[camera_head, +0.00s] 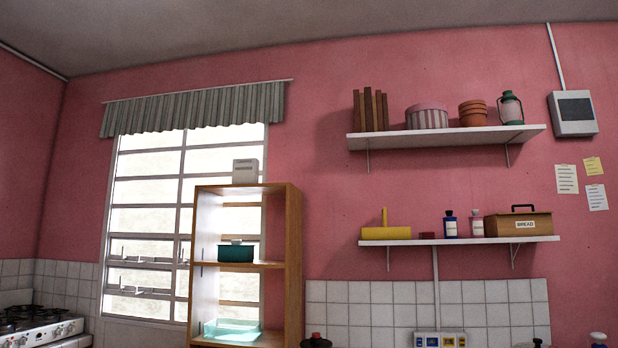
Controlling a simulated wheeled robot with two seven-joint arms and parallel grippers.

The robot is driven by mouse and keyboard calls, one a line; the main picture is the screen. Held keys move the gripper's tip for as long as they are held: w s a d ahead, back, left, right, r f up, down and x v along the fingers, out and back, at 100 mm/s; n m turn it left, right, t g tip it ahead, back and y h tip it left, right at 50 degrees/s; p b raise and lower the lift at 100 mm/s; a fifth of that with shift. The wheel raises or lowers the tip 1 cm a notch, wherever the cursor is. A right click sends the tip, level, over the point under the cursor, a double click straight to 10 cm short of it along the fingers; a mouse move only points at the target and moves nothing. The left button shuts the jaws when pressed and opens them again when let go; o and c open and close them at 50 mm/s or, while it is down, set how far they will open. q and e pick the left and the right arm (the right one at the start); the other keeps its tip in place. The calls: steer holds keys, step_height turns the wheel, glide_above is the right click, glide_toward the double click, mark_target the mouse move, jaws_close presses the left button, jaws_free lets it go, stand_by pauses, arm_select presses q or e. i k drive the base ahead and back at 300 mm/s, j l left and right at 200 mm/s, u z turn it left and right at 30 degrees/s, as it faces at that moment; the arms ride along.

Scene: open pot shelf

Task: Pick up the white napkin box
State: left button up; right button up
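A small white box (245,171), which looks like the napkin box, stands upright on top of the open wooden shelf (293,250). It sits near the right part of the shelf's top, in front of the bright window. Its lower front shows a greyish patch that is too small to read. Neither of my grippers shows in the head view, so nothing is seen near the box.
The wooden shelf holds a teal pot (236,253) and a pale teal tray (232,329). Two white wall shelves hang at right: the upper (440,138) bears books and pots, the lower (460,241) bottles and a bread box (519,225). A stove (38,326) stands lower left.

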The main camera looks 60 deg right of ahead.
mark_target(246, 170)
steer(key=z, duration=1.65)
steer(key=i+u, duration=0.2)
steer(key=i, duration=1.95)
